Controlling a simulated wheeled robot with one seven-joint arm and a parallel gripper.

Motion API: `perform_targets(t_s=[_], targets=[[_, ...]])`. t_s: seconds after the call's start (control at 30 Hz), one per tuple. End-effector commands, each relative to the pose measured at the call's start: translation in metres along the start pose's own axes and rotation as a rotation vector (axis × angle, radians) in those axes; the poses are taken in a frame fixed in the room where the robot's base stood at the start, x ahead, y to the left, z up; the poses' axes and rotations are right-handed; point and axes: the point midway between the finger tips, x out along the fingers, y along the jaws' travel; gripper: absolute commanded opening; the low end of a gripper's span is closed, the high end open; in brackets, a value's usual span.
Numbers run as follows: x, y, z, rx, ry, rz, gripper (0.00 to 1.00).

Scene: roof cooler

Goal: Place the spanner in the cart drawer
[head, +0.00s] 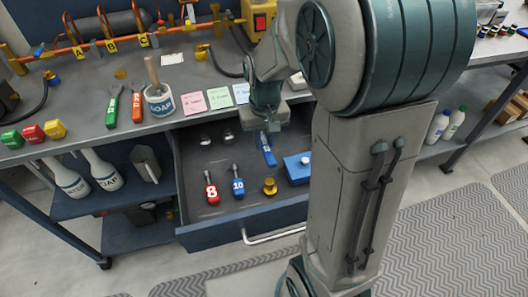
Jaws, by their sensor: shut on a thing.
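The cart drawer (213,237) is pulled open below the bench top, with its handle at the front. My gripper (264,130) points down over the back part of the drawer. It is shut on a blue-handled tool (267,152), which looks like the spanner and hangs upright below the fingers. I cannot tell whether its lower end touches the drawer floor. The fingertips are small and partly hidden by the wrist.
In the drawer are a red tool marked 8 (211,190), a blue tool marked 10 (238,187), a brass fitting (270,187) and a blue box (297,170). A soap cup (159,102) and pliers (137,106) sit on the bench.

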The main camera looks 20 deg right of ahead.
Motion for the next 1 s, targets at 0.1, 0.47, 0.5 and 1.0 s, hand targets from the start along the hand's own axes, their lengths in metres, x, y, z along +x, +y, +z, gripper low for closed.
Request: perform_targets(t_s=[0.1, 0.47, 0.5, 1.0], targets=[[0.007, 0.000, 0.000, 0.001, -0.001, 0.000, 0.00], [0.050, 0.000, 0.000, 0.000, 0.001, 0.001, 0.00], [0.049, 0.000, 0.000, 0.000, 0.001, 0.001, 0.00], [0.052, 0.000, 0.000, 0.001, 0.001, 0.000, 0.43]])
